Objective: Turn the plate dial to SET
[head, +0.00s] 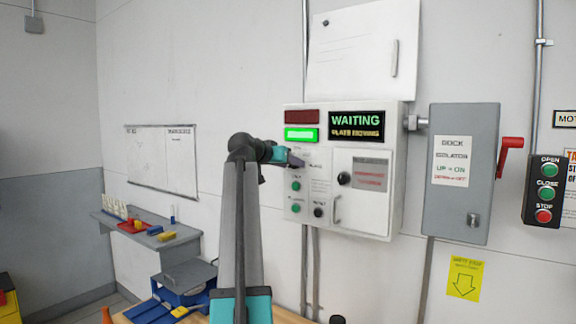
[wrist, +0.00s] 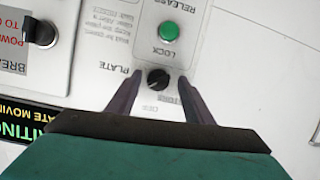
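My gripper (wrist: 160,84) is open, with one finger on each side of the dial and visible space between. I cannot tell whether either finger touches it. In the head view my gripper (head: 292,160) is at the panel's left side and hides the dial.
The control panel (head: 398,140) has a lit WAITING display (head: 356,120), green buttons and a black breaker knob (head: 344,179). A grey isolator box (head: 462,180) with a red lever (head: 511,143) stands to its right. A shelf (head: 125,225) with small items is at left.

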